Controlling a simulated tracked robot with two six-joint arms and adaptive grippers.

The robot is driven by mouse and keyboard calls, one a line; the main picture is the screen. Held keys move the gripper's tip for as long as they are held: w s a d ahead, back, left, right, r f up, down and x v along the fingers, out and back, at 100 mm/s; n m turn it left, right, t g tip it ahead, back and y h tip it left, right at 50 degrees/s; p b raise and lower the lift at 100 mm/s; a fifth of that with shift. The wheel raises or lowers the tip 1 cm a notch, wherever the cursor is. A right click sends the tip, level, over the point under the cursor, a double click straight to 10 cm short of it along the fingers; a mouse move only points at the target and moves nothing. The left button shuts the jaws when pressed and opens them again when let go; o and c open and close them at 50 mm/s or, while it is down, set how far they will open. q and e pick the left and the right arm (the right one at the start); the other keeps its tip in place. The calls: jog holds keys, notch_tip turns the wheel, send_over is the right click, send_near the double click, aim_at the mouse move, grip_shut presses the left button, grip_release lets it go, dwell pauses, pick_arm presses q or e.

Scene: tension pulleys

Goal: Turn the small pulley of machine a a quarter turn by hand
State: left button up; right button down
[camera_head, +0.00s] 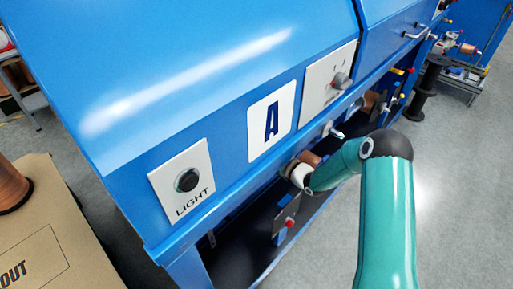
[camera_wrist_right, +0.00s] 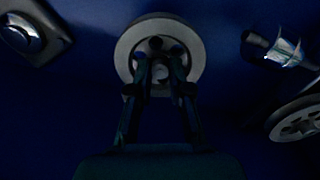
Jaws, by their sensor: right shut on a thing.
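Machine A is the blue cabinet (camera_head: 200,85) with a white plate marked A (camera_head: 271,120). In the right wrist view a pale grey pulley (camera_wrist_right: 194,48) faces me, a round wheel with a dark-marked hub, taken to be the small pulley. My right gripper (camera_wrist_right: 160,68) reaches across its lower half, its two fingers shut on the pulley near the hub. In the head view my teal right arm reaches under the cabinet's front edge; its fingers are hidden there. My left gripper is not in view.
Another spoked wheel (camera_wrist_right: 300,120) and a metal fitting (camera_wrist_right: 282,48) lie to the right in the wrist view. The LIGHT switch panel (camera_head: 182,181) is on the cabinet front. A cardboard box (camera_head: 60,225) stands at the left. Open grey floor (camera_head: 450,180) lies at the right.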

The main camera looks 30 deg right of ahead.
jog(key=shift+s+f+m, duration=0.1)
jog(key=shift+f+m, duration=0.05)
jog(key=shift+m, duration=5.95)
jog(key=shift+f+m, duration=0.15)
jog(key=shift+m, duration=5.95)
jog(key=shift+d, duration=0.1)
jog(key=c, duration=1.1)
grip_release()
jog(key=shift+r, duration=0.1)
